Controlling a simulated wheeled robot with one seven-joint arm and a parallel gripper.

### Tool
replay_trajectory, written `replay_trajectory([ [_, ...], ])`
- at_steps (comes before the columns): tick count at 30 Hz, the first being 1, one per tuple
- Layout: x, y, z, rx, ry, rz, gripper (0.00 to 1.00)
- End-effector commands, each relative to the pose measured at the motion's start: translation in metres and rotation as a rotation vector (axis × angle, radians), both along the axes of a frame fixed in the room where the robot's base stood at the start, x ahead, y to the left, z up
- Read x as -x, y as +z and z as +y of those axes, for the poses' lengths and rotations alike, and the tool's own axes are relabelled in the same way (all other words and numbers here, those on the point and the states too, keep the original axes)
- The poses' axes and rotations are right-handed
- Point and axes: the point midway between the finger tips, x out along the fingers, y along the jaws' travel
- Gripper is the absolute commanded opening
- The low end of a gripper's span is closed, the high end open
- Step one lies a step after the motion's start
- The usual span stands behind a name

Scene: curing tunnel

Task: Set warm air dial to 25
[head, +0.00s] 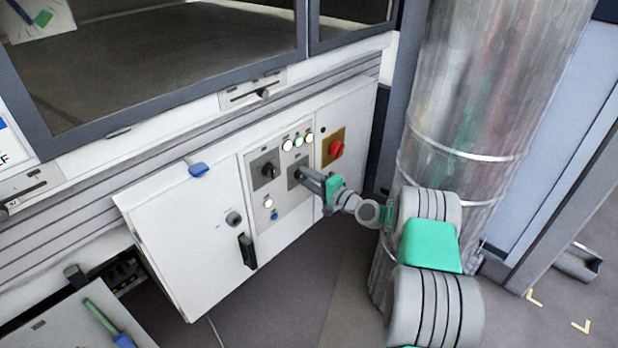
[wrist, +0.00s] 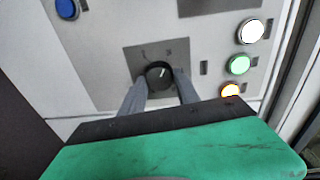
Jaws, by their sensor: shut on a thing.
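The dial is a round black knob (wrist: 158,75) with a pale pointer mark, on a grey square plate (wrist: 135,62) in the wrist view. My gripper (wrist: 158,82) has one finger on each side of the knob and is shut on it. In the head view my gripper (head: 302,174) reaches the control panel (head: 283,216) from the right, and it hides the knob there. The scale markings on the plate are too small to read, so I cannot tell the dial's value.
Another black rotary switch (head: 267,170) sits left of my gripper. A red switch on a yellow plate (head: 336,149) is to the right. A large metal duct (head: 455,130) stands close to my arm. A black door handle (head: 247,251) is lower left.

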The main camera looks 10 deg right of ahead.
Motion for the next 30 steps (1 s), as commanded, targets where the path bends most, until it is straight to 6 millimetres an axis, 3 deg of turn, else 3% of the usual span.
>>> replay_trajectory([
  [2,0.001,0.002,0.007,-0.005,0.015,-0.002,0.0],
  [3,0.001,0.002,0.007,-0.005,0.015,-0.002,0.39],
  [10,0.001,0.002,0.0,-0.003,0.003,-0.002,0.58],
  [20,0.007,0.004,-0.01,-0.007,-0.005,-0.003,0.6],
  [30,0.059,0.01,-0.041,-0.004,-0.001,-0.003,0.6],
])
